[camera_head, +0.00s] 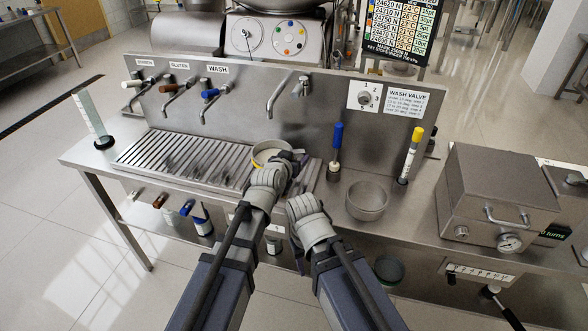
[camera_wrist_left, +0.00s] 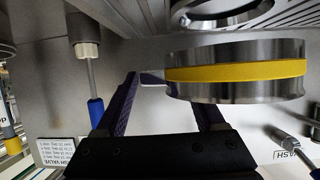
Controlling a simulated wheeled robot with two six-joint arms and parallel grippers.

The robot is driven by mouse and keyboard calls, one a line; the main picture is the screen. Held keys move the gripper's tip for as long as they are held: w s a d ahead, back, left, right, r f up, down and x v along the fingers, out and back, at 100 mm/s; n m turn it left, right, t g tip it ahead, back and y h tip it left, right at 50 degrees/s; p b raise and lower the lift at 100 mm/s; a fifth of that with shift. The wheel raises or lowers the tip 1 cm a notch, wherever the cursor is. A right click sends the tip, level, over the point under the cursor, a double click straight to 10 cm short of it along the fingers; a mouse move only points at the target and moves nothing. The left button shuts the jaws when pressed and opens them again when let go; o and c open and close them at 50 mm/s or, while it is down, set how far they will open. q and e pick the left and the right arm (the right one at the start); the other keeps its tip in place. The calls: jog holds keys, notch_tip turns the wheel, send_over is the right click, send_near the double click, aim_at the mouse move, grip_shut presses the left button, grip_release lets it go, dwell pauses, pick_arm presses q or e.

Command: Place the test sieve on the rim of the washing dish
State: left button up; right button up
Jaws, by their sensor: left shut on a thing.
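The test sieve (camera_head: 272,152) is a round steel ring with a yellow band, held above the left part of the bench. In the left wrist view the sieve (camera_wrist_left: 235,90) fills the right side, its tab between my fingers. My left gripper (camera_head: 291,163) is shut on that tab; its dark fingers also show in the left wrist view (camera_wrist_left: 160,105). A round steel bowl (camera_head: 367,202), apparently the washing dish, stands open on the bench to the right, apart from the sieve. My right wrist shows between them, but its jaws are hidden.
A slatted drain rack (camera_head: 165,160) lies left, below several taps. A blue-handled tool (camera_head: 336,145) stands upright behind the bowl, and a yellow-capped cylinder (camera_head: 411,155) stands behind it to the right. A steel box (camera_head: 497,190) bounds the right side. A round steel part (camera_wrist_left: 225,14) near the sieve is unclear.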

pick_arm(q)
notch_tip(320, 180, down, 4)
jog(key=b, duration=0.2)
jog(key=shift+r+b, duration=0.25)
jog(key=shift+b, duration=0.15)
jog(key=shift+r, duration=0.1)
jog(key=o, duration=1.6)
jog(key=shift+c, duration=0.2)
